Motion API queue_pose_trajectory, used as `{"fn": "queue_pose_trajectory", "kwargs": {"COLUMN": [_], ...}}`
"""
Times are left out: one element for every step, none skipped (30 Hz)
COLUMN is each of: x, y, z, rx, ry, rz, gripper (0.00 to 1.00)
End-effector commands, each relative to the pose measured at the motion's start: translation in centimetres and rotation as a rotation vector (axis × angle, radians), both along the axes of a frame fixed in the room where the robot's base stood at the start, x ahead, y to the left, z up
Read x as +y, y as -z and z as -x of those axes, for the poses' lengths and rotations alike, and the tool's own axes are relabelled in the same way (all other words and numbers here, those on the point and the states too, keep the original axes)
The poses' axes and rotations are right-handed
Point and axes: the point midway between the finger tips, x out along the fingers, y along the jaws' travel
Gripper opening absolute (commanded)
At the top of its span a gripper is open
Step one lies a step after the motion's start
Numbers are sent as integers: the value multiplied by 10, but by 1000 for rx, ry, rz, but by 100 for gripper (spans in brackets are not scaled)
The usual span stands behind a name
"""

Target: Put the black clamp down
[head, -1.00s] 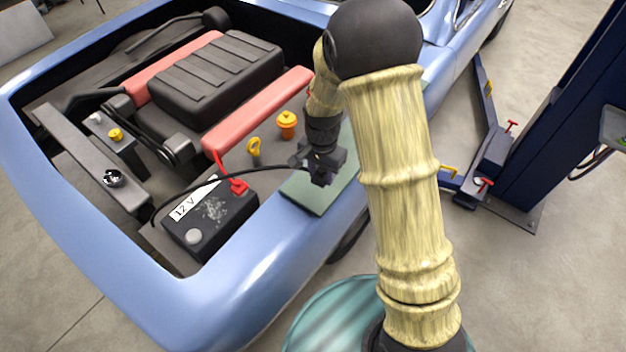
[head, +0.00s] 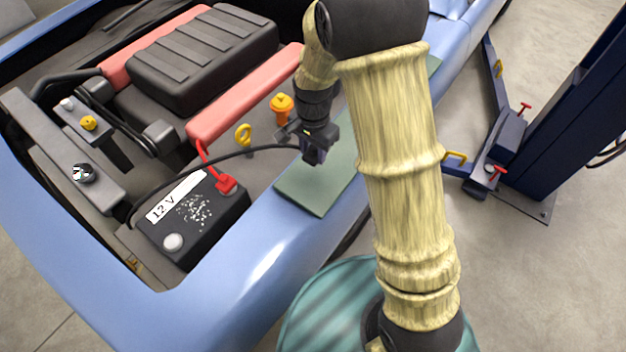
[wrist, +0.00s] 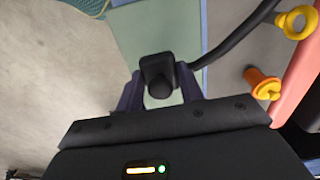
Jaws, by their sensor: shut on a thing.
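My gripper (head: 314,155) is over the green mat (head: 318,192) on the blue car's fender. In the wrist view, my gripper (wrist: 160,95) is shut on the black clamp (wrist: 158,68), with one finger on each side of it. A black cable (wrist: 236,32) runs from the clamp; in the head view it (head: 215,157) curves left past the battery. The clamp is mostly hidden by my gripper in the head view. The green mat also shows beyond the clamp in the wrist view (wrist: 145,32). The gap between clamp and mat is hard to judge.
A 12 V battery (head: 205,228) with a red clamp (head: 226,184) on one terminal sits left of the mat. A yellow ring handle (head: 243,134) and an orange cap (head: 281,105) stand near my gripper. A blue lift post (head: 570,120) stands at right. The mat's near end is bare.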

Motion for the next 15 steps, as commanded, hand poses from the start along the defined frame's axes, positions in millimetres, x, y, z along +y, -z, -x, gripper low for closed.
{"fn": "queue_pose_trajectory", "kwargs": {"x": [0,0,0,0,0,0,0,0,0,0,0,0,-1,-1,-1], "y": [2,2,1,1,1,0,0,0,1,1,3,6,9,13,19], "z": [0,0,0,0,0,0,0,0,0,0,0,0,0,0,0], "rx": [-1,-1,-1,-1,-1,-1,-1,-1,0,0,0,1,3,4,4], "ry": [-1,-1,-1,-1,-1,0,0,0,0,0,0,0,1,1,1], "rz": [-1,-1,-1,-1,-1,-1,-1,-1,0,0,0,1,2,2,2], "gripper": [15,15,15,15,15,15,15,15,15,15,15,15,15,15,15]}}
